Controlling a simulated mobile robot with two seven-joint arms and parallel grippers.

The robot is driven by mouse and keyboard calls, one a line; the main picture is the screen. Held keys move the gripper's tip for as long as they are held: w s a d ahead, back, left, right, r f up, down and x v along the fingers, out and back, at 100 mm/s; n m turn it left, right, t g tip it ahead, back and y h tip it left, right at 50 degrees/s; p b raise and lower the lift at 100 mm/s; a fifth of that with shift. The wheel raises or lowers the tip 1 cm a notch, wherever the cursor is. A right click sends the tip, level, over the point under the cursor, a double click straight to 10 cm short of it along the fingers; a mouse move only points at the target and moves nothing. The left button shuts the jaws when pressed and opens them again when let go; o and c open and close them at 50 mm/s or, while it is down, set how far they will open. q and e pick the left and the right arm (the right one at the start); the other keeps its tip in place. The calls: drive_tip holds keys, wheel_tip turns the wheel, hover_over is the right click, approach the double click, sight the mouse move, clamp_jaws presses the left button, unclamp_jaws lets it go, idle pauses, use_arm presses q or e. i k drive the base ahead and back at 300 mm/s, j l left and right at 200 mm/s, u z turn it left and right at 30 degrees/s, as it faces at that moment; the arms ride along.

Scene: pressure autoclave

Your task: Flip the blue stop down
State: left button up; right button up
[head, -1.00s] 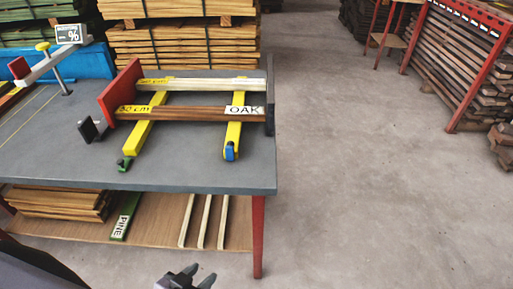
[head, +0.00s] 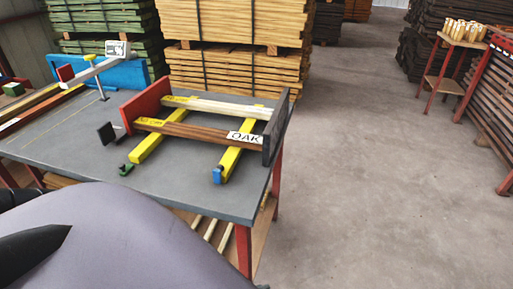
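The blue stop (head: 217,175) is a small piece at the near end of the right yellow bar (head: 229,160) on the grey table (head: 190,194). It appears to stand up at the bar's end, but it is too small to tell its exact tilt. A green stop (head: 126,169) sits at the near end of the left yellow bar (head: 148,146) and looks lower. A brown board labelled OAK (head: 200,133) and a pale board (head: 220,107) lie across both bars. A large grey part of my arm fills the lower left, apart from the stop in the picture.
A red plate (head: 146,104) and a dark plate (head: 275,127) stand at the ends of the boards. A black bracket (head: 107,133) is left of them. A scale-like arm with a display (head: 117,48) stands behind. Open floor (head: 370,180) lies to the right.

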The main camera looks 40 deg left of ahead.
sight(217, 174)
drive_tip(key=i+l+z, duration=0.45)
drive_tip(key=i, duration=0.25)
drive_tip(key=i+l+u, duration=0.1)
drive_tip(key=i+u, duration=0.35)
drive_tip(key=i+l+u, duration=0.25)
drive_tip(key=u, duration=0.15)
drive_tip(key=i+u, duration=0.2)
drive_tip(key=u, duration=0.25)
drive_tip(key=i+u, duration=0.2)
drive_tip(key=u, duration=0.25)
drive_tip(key=i+l+u, duration=0.2)
drive_tip(key=u, duration=0.25)
drive_tip(key=i+l+u, duration=0.15)
drive_tip(key=u, duration=0.3)
drive_tip(key=i+l+u, duration=0.1)
drive_tip(key=l+u, duration=0.15)
drive_tip(key=u, duration=0.2)
drive_tip(key=i+l+u, duration=0.15)
drive_tip(key=u, duration=0.3)
drive_tip(key=i+l+u, duration=0.1)
drive_tip(key=u, duration=0.35)
drive_tip(key=i+l+u, duration=0.1)
drive_tip(key=l+u, duration=0.5)
drive_tip(key=u, duration=0.25)
drive_tip(key=j+z, duration=0.1)
drive_tip(key=z, duration=0.35)
drive_tip(key=k+j+z, duration=0.1)
drive_tip(key=z, duration=0.35)
